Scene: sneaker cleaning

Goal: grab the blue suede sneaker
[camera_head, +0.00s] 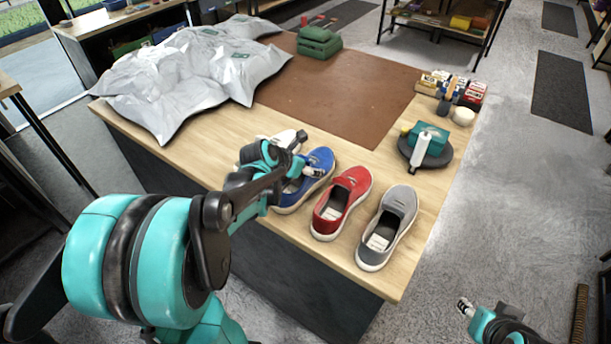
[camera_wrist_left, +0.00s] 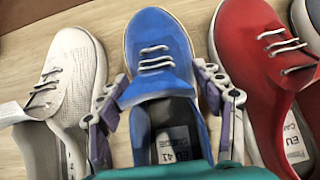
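The blue suede sneaker (camera_head: 318,164) stands upright on the wooden tabletop, second from the left in a row of shoes. My left gripper (camera_head: 288,172) is over its heel end and hides part of it. In the left wrist view the blue sneaker (camera_wrist_left: 158,55) points away, its opening partly covered by my gripper. The two fingers of the left gripper (camera_wrist_left: 162,88) are spread, one along each side of the shoe, very close to it; I cannot tell whether they touch. My right gripper (camera_head: 484,318) is at the lower right, off the table, its fingers barely visible.
A white sneaker (camera_wrist_left: 75,65) is close on the left of the blue one, a red sneaker (camera_head: 341,203) close on the right, then a grey one (camera_head: 388,228). A dark round tray (camera_head: 433,160) and grey-white bags (camera_head: 185,75) are farther back. The brown mat (camera_head: 340,95) is mostly clear.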

